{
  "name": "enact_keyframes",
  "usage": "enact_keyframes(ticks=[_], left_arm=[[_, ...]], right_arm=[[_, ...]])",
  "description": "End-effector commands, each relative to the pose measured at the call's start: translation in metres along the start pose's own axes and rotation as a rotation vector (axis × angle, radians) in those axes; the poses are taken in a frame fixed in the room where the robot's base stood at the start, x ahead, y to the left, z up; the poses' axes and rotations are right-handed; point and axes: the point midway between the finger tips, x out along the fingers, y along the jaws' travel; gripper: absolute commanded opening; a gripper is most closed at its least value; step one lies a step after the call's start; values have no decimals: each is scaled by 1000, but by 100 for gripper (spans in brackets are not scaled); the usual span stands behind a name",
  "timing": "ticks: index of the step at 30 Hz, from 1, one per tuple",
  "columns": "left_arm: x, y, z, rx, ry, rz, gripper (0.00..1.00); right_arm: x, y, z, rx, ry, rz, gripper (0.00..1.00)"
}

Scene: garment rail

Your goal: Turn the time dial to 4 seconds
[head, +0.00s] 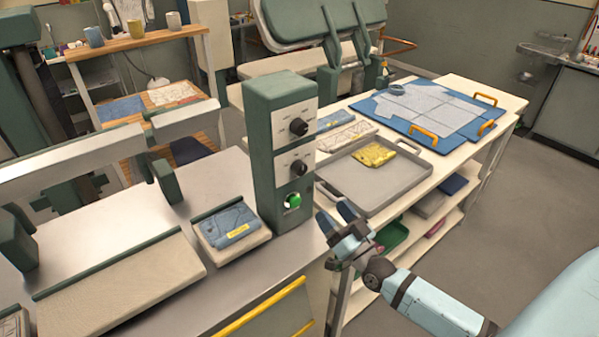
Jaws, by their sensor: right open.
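A green control box (262,150) stands upright on the metal counter. Its front has two black dials on white plates, an upper dial (299,127) and a lower dial (299,168). The plate lettering is too small to read, so I cannot tell which one is the time dial or where it is set. My right gripper (335,217) is open and empty. In the picture it is to the right of and below the dials, apart from them. My left gripper is not in view.
A green button (293,201) sits below the dials. A folded blue garment (228,224) lies on a small pad left of the box. A grey tray (405,181) holding a yellow packet (373,154) is behind my right gripper. Floor on the right is clear.

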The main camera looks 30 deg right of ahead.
Motion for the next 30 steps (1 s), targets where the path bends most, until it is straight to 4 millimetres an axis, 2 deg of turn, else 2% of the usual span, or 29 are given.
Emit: enact_keyframes(ticks=[9, 15, 21, 30], left_arm=[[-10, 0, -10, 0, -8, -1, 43], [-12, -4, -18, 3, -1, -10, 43], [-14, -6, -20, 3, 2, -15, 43], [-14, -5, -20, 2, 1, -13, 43]], right_arm=[[70, -1, -4, 0, 3, -1, 64], [104, -1, -2, -1, 0, -1, 64], [120, -1, 0, 1, -1, -1, 64], [122, 0, 0, 0, -2, -1, 64]])
